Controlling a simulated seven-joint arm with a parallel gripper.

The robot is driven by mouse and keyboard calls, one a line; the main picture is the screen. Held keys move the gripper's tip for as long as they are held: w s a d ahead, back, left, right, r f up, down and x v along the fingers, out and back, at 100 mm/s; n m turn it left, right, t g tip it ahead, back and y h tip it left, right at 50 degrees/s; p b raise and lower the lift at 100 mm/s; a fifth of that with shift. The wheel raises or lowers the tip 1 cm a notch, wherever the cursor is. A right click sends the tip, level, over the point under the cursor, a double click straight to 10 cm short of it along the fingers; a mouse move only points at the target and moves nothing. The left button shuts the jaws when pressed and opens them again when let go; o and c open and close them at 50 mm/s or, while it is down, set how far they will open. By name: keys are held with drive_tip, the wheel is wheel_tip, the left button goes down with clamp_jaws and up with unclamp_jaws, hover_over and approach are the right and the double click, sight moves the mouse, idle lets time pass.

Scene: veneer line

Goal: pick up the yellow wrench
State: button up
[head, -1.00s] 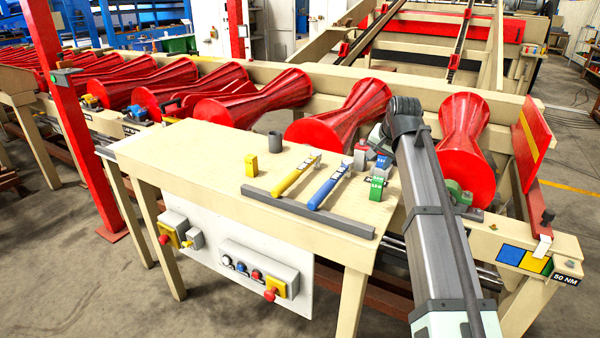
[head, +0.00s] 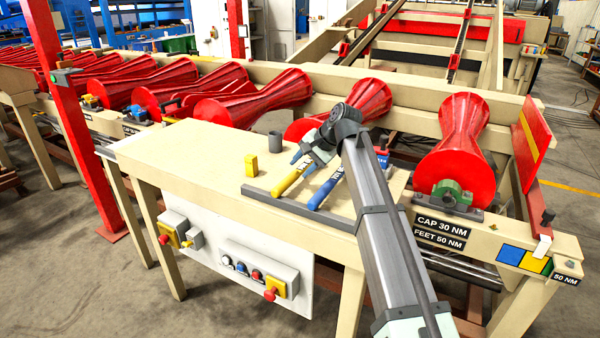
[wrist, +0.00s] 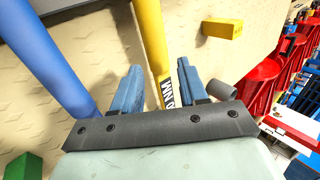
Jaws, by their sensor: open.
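The yellow wrench (head: 287,184) lies on the beige bench top, its handle pointing to the bench's front edge. In the wrist view, the yellow wrench (wrist: 151,35) runs between my two blue-grey fingers. My gripper (head: 299,158) is open and over the far part of the wrench in the head view. In the wrist view, my gripper (wrist: 159,65) has a finger on each side of the handle, with no clear contact. How far the fingertips are above the bench I cannot tell. The wrench's far end is hidden behind my gripper.
A blue wrench (head: 325,191) lies just right of the yellow one. A yellow block (head: 250,165) and a grey cup (head: 275,140) stand to the left and behind. A grey rail (head: 262,197) edges the bench front. The bench's left part is clear.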

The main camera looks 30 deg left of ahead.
sight(295, 174)
drive_tip(key=shift+x, duration=3.25)
drive_tip(key=shift+d+f, duration=0.1)
drive_tip(key=shift+d, duration=0.05)
clamp_jaws()
